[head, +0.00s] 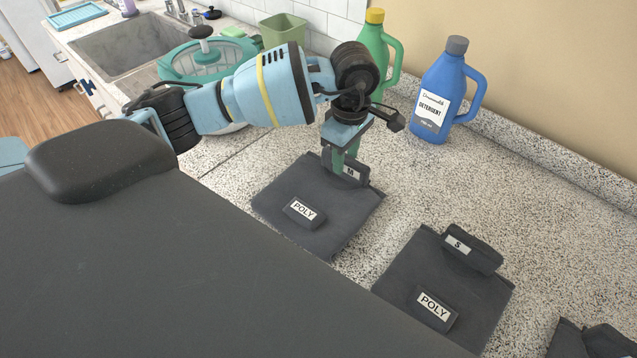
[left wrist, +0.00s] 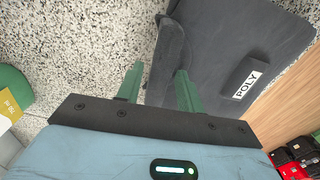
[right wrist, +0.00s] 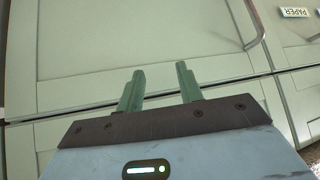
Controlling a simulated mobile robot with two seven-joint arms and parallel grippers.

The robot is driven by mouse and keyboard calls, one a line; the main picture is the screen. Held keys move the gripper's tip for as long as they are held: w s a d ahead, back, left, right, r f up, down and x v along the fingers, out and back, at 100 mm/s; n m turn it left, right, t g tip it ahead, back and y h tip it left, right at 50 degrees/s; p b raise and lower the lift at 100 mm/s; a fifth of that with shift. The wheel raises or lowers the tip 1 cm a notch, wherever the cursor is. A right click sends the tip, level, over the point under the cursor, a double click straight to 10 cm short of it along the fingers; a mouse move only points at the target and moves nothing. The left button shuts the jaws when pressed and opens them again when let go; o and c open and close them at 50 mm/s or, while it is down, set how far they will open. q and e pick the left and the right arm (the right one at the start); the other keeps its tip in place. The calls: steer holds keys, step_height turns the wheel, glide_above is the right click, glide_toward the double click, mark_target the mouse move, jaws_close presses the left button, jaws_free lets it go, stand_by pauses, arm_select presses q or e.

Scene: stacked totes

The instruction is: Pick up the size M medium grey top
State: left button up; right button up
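The folded dark grey top with the M tag (head: 335,217) lies flat on the speckled counter, with a POLY tag on its near part. Its M tag block (head: 355,172) is at the far edge, partly covered by my left gripper (head: 345,160). My left gripper points down at that edge. The left wrist view shows its green fingers (left wrist: 158,88) apart, with the top (left wrist: 210,60) beneath and to the right. I cannot tell whether they touch it. My right gripper (right wrist: 160,88) is open and empty, facing pale green cabinet fronts.
Another grey top tagged S (head: 430,280) lies to the right, and part of a third (head: 590,340) shows at the corner. Blue (head: 445,95) and green (head: 375,45) bottles stand behind. A sink (head: 130,50) and teal-rimmed bowl (head: 190,62) are at left.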

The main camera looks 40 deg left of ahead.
arm_select(q)
steer(key=shift+f, duration=0.1)
jaws_close()
stand_by(0.6)
steer(key=shift+r, duration=0.4)
steer(key=r, duration=0.2)
steer(key=shift+s+d+r, duration=0.15)
steer(key=shift+s+r, duration=0.05)
steer(key=shift+r, duration=0.2)
steer(key=s+d, duration=0.2)
steer(key=s, duration=0.2)
steer(key=s+d+r, duration=0.1)
steer(key=s+d, duration=0.1)
steer(key=s, duration=0.3)
steer(key=s+d, duration=0.2)
steer(key=s, duration=0.3)
steer(key=shift+s+r+b, duration=0.15)
steer(key=shift+r+b, duration=0.05)
steer(key=shift+b, duration=0.15)
